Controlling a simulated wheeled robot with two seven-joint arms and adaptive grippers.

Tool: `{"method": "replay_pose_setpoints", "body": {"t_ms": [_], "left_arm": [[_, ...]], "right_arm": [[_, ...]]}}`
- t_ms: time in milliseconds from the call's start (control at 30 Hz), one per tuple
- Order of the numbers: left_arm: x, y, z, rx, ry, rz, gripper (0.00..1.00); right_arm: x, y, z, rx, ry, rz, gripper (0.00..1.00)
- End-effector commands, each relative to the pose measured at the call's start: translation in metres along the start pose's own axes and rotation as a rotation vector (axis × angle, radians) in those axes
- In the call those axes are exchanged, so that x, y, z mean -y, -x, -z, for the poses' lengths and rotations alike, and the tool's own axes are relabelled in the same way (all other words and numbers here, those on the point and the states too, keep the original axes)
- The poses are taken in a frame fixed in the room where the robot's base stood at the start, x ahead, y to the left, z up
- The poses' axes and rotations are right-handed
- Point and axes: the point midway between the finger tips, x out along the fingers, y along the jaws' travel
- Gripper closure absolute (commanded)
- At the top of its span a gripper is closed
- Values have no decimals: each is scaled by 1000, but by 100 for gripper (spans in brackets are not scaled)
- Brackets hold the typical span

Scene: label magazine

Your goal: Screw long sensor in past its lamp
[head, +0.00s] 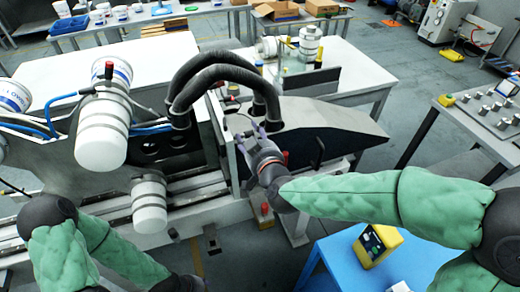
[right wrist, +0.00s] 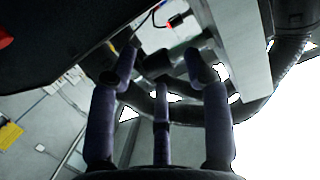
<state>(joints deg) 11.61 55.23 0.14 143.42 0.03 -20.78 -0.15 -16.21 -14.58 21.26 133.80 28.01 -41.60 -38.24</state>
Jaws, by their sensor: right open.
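In the right wrist view a small sensor-like part with a lit red lamp (right wrist: 173,21) and a thin dark cable shows beyond my fingers, near a pale metal plate (right wrist: 236,60). I cannot tell whether it is the long sensor, and its thread and seat are not clear. My right gripper (head: 251,136) is at the machine's upright plate in the head view. In the right wrist view its purple fingers (right wrist: 162,65) are spread, with nothing held between them. The lamp is apart from the fingers. My left arm crosses the lower left; its gripper is out of view.
Thick black hoses (head: 225,75) arch over the machine just behind my right gripper. White cylinders (head: 103,130) stand at the left. A blue table (head: 335,262) with a yellow box (head: 377,245) is below my right arm.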

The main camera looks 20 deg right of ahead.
Motion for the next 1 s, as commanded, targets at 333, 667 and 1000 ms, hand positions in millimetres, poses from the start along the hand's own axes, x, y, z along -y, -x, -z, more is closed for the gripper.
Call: {"method": "replay_pose_setpoints", "body": {"t_ms": [333,667,1000], "left_arm": [[0,0,0,0,0,0,60],[0,0,0,0,0,0,60],[0,0,0,0,0,0,60]], "right_arm": [[1,62,2,-6,-2,3,51],[0,93,2,-6,-1,1,51],[0,97,1,-4,0,0,51]]}}
